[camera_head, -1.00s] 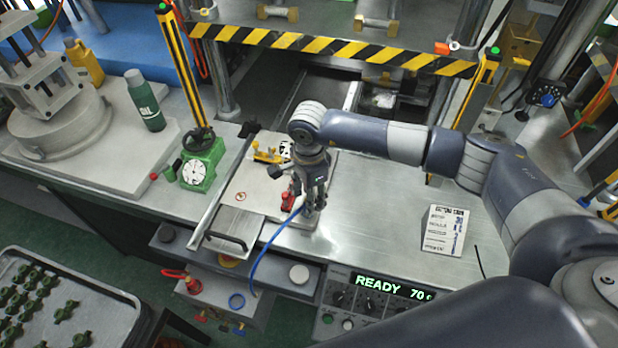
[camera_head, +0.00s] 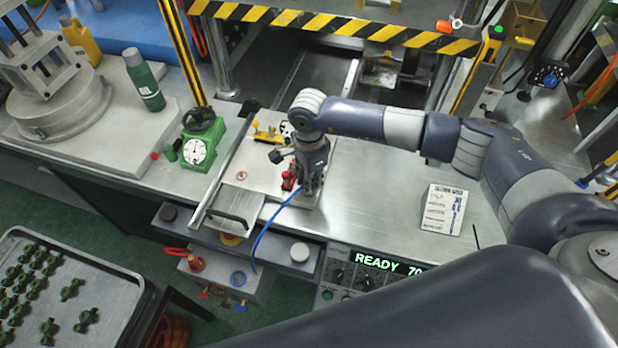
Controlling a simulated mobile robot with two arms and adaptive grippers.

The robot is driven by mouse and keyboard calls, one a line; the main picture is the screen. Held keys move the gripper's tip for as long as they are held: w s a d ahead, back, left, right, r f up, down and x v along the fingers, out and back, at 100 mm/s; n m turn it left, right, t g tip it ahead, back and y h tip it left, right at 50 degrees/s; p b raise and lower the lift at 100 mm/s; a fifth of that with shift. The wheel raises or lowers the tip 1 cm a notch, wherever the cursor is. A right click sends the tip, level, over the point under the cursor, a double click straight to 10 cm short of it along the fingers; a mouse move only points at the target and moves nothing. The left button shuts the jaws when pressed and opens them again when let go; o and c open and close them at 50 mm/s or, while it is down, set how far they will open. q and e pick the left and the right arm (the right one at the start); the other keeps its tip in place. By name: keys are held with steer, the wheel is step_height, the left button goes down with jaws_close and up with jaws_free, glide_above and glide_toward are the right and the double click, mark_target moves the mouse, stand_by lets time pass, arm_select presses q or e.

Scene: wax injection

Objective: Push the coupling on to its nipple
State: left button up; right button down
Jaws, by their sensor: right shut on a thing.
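My right gripper (camera_head: 311,190) points down over the right end of the light plate on the metal bench. It is shut. A blue hose (camera_head: 268,238) rises from below the bench front and ends at its fingers. The coupling at the hose's end is covered by the fingers, so I cannot see how it sits. I cannot make out the nipple either. A small red clamp (camera_head: 289,180) stands just left of the fingers. My left gripper is out of view.
A yellow fitting (camera_head: 265,135) and a flat metal plate with a handle (camera_head: 236,208) lie left of the gripper. A green-based dial gauge (camera_head: 198,148) stands further left. A READY display (camera_head: 376,261) faces the front.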

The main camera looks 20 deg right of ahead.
steer(key=c, duration=1.4)
jaws_free()
steer(key=shift+f, duration=0.1)
step_height(320, 180, up, 12)
